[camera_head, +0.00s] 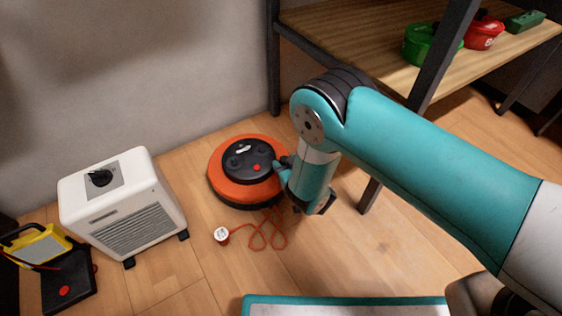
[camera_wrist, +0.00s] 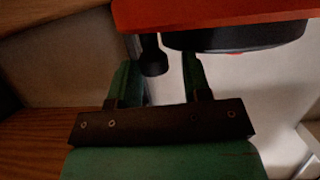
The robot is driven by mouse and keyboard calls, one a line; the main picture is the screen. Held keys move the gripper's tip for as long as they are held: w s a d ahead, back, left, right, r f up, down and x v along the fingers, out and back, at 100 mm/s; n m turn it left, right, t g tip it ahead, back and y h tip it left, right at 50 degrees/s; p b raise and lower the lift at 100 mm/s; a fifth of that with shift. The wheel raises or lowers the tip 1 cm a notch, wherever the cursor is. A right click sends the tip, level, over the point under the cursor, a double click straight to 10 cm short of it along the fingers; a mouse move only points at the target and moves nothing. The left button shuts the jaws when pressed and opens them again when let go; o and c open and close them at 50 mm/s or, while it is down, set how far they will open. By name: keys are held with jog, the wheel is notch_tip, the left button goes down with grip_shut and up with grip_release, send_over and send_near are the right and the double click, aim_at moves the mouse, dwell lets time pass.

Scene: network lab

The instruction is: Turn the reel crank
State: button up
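The orange cable reel (camera_head: 227,187) lies flat on the wood floor, with a black round top. A red cord runs from it to a round white-faced plug (camera_head: 222,235). In the wrist view, the reel's orange edge (camera_wrist: 220,14) and black disc (camera_wrist: 235,37) fill the top. A black knob (camera_wrist: 153,56), seemingly the crank handle, stands out beside the disc. My gripper (camera_wrist: 158,68) is open, its green fingers apart with the knob between their tips, nearer the left finger. Contact cannot be told. In the head view, my gripper (camera_head: 281,168) is at the reel's right edge, partly hidden by my arm.
A white heater-like box (camera_head: 122,203) with a black dial stands left of the reel. A yellow lamp (camera_head: 38,246) is further left. A shelf (camera_head: 340,30) with green (camera_head: 420,45) and red (camera_head: 484,32) pots stands at right. Floor in front of the reel is mostly clear.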

jog(key=shift+a, duration=0.25)
jog(key=shift+s+a, duration=0.1)
jog(key=shift+a, duration=0.15)
jog(key=shift+s+d+r+p, duration=0.3)
jog(key=shift+s+d+p, duration=0.1)
jog(key=shift+d+p, duration=0.15)
jog(key=shift+s+d+r+p, duration=0.25)
jog(key=shift+s+d+p, duration=0.2)
jog(key=shift+p, duration=0.15)
jog(key=w+d+p+v, duration=0.1)
jog(key=d+p+v, duration=0.1)
jog(key=p+v, duration=1.5)
jog(key=p, duration=1)
jog(key=shift+d, duration=0.35)
jog(key=shift+p, duration=0.4)
